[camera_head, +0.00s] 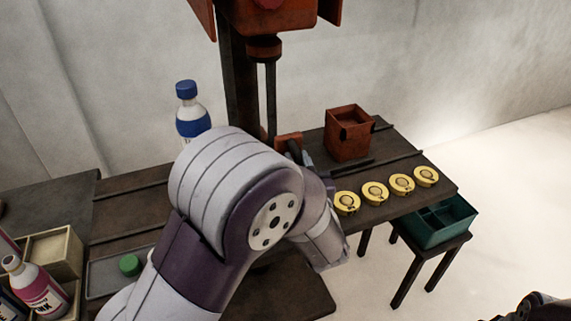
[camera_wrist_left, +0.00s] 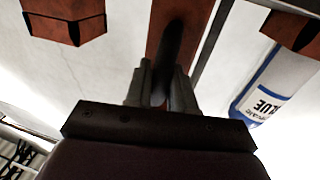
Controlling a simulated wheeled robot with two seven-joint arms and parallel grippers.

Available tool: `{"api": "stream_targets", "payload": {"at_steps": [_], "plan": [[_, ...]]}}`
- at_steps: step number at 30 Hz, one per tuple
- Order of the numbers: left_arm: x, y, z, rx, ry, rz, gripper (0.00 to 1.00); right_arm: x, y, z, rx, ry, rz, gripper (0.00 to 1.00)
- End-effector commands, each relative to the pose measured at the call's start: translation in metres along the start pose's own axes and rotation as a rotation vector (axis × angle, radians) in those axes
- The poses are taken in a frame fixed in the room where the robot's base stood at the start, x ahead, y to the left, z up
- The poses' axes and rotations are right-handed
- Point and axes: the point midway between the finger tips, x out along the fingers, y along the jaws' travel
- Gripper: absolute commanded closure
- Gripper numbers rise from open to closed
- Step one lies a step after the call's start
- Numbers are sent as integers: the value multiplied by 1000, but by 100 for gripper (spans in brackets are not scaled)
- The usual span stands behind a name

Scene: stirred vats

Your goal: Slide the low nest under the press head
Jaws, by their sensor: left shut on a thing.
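The low nest (camera_head: 287,142), a small orange block, sits on the dark bench by the press column, partly hidden by my left arm. My left gripper (camera_head: 303,156) is at its near right side. In the left wrist view the fingers (camera_wrist_left: 160,85) are shut on a dark upright handle (camera_wrist_left: 168,60), with an orange surface (camera_wrist_left: 178,25) behind it. The orange press head (camera_head: 264,47) hangs above on its dark column (camera_head: 240,80). A dark part at the lower right corner looks like my right gripper (camera_head: 541,306); its jaws are unclear.
A taller orange box (camera_head: 347,135) stands right of the low nest. Several yellow discs (camera_head: 375,193) line the bench's right edge. A blue-capped bottle (camera_head: 193,118) stands behind my arm. A green tray (camera_head: 436,221) sits on a stool. Bottles (camera_head: 42,290) and a green cap (camera_head: 130,265) are at left.

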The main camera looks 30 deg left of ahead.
Motion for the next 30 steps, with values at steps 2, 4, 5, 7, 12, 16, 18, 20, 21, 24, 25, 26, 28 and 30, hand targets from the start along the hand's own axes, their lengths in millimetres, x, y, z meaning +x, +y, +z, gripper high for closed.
{"api": "stream_targets", "payload": {"at_steps": [2,4,5,7,12,16,18,20,21,24,25,26,28,30], "plan": [[2,15,-1,-1,-1,5,100,-4,0,0,0,0,0,57],[5,28,-1,0,0,5,100,-6,0,-1,0,0,0,57],[6,33,-1,1,-1,4,100,-7,0,-1,0,0,0,57],[8,47,-2,-1,0,5,100,-10,0,-1,0,0,0,57],[15,78,-1,1,-1,4,100,-16,0,-2,0,0,0,57],[19,99,-1,0,0,4,100,-21,0,-2,0,0,0,57],[21,109,-1,1,-1,3,100,-23,0,-3,0,0,0,57],[23,117,-1,0,0,2,100,-25,0,-3,0,0,0,57],[24,122,-1,1,0,3,100,-26,0,-3,0,0,0,57],[26,132,0,0,0,2,100,-28,0,-3,0,0,0,57],[26,135,0,0,0,2,100,-28,0,-3,0,0,0,57],[27,137,0,0,0,2,100,-29,0,-3,0,0,0,57],[28,142,0,1,0,2,100,-30,0,-4,0,0,0,57],[28,145,0,1,0,1,100,-30,0,-4,0,0,0,57]]}}
